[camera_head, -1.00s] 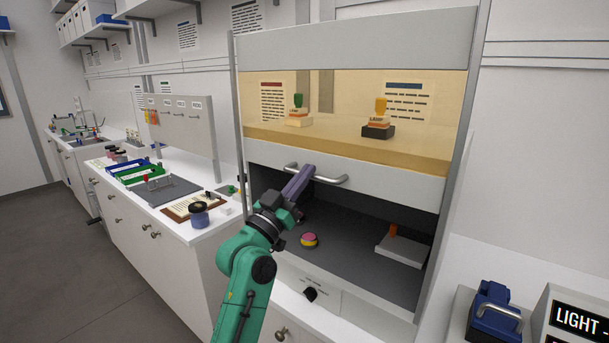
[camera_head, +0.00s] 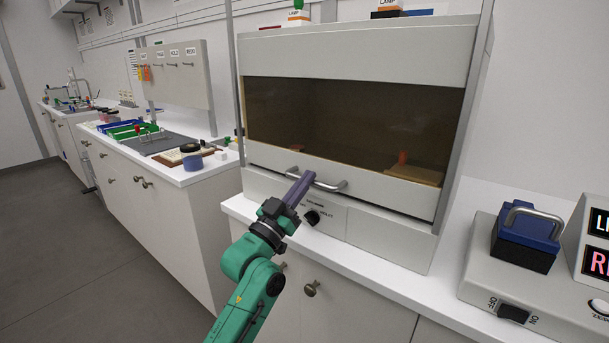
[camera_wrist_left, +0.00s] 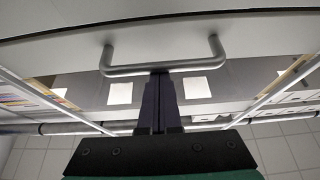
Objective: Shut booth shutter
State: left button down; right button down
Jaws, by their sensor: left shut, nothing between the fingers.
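The booth shutter (camera_head: 260,155) is down across the front of the booth, its tinted window (camera_head: 330,115) covering the opening. Its lower edge lies at or very near the booth's lower front panel (camera_head: 385,236); I cannot tell whether a thin gap is left. The grey bar handle (camera_head: 333,187) is on the shutter's lower rail. My left gripper (camera_head: 304,178) is shut and empty, with its fingertips at the handle. In the left wrist view the closed fingers (camera_wrist_left: 160,82) meet or overlap the middle of the handle (camera_wrist_left: 125,70); contact is unclear. My right gripper is not in view.
A dark knob (camera_head: 312,217) sits on the front panel below the handle. A blue block with a handle (camera_head: 527,232) stands on a grey device at the right.

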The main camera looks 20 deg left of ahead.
pick_arm(q)
jog(key=shift+d+f+b, duration=0.1)
jog(key=shift+f+b, duration=0.2)
jog(key=shift+f, duration=0.7)
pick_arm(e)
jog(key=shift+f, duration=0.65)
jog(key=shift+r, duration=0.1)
